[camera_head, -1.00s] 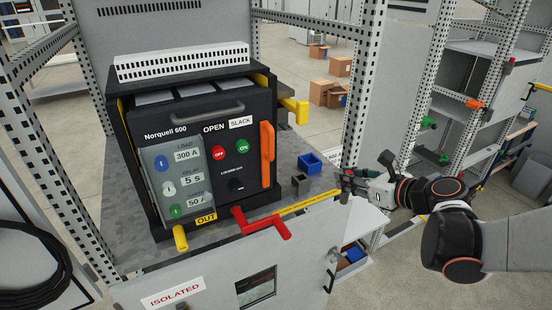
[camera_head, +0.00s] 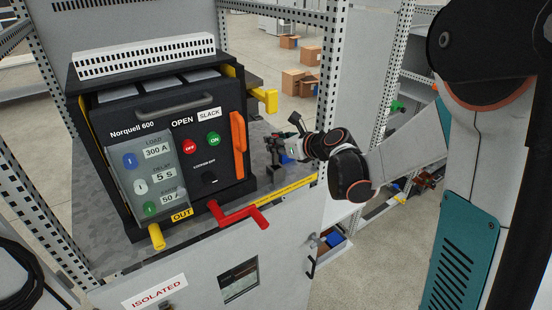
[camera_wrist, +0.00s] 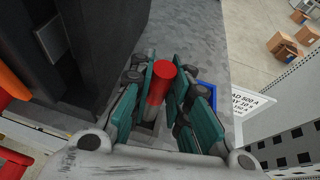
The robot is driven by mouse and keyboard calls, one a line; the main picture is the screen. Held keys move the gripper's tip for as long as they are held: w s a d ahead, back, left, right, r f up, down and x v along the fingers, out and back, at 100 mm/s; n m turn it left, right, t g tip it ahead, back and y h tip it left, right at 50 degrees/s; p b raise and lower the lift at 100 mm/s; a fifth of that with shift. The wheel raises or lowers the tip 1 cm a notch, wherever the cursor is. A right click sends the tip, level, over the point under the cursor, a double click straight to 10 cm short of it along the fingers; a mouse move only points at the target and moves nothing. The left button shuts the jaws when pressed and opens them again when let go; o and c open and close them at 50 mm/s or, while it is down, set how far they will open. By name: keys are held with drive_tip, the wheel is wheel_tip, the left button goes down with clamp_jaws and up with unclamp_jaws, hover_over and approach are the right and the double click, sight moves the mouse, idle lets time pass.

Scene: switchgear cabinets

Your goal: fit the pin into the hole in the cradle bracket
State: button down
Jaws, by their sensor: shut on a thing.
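My gripper (camera_head: 275,148) is low over the right end of the grey shelf, to the right of the breaker. In the wrist view its teal fingers (camera_wrist: 172,98) are shut on the red pin (camera_wrist: 160,78), whose round end faces the camera. A yellow bracket (camera_head: 265,98) juts from the right side of the breaker's cradle. Its hole is too small to make out.
The black Norquell 600 breaker (camera_head: 165,138) has an orange handle (camera_head: 238,145). A red crank (camera_head: 240,215) sticks out at the front. A perforated post (camera_head: 328,100) rises right of the shelf.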

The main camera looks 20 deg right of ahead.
sight(276, 164)
drive_tip(key=shift+f+b, duration=1.25)
drive_tip(key=shift+f, duration=1.3)
drive_tip(key=shift+s, duration=0.1)
drive_tip(key=shift+f, duration=0.15)
drive_tip(key=c, duration=1.5)
unclamp_jaws()
drive_tip(key=shift+r, duration=0.25)
drive_tip(key=b+v, duration=0.1)
drive_tip(key=v, duration=1.1)
drive_tip(key=shift+f, duration=0.2)
